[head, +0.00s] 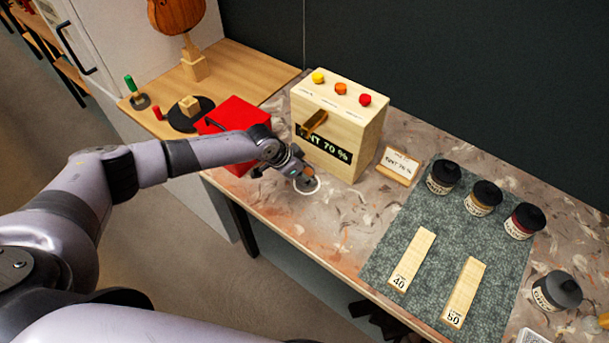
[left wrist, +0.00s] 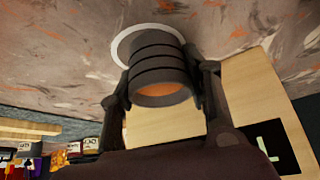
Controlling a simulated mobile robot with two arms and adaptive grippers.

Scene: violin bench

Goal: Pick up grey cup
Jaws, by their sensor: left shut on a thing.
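The grey cup (left wrist: 158,65) is small, dark and banded, with an orange inside. It sits between the two fingers of my left gripper (left wrist: 160,88), which is shut on its sides. In the head view my left gripper (head: 292,172) holds the cup (head: 303,181) just in front of the wooden dispenser box. A white ring mark (left wrist: 124,46) on the tabletop shows around the far end of the cup. I cannot tell whether the cup touches the table. My right gripper is not in view.
The wooden box (head: 350,118) with coloured buttons stands close behind the gripper. A red box (head: 240,118) is to its left. A small sign (head: 398,166), a green mat (head: 437,218), dark jars (head: 443,177) and labelled wood strips (head: 412,262) lie to the right.

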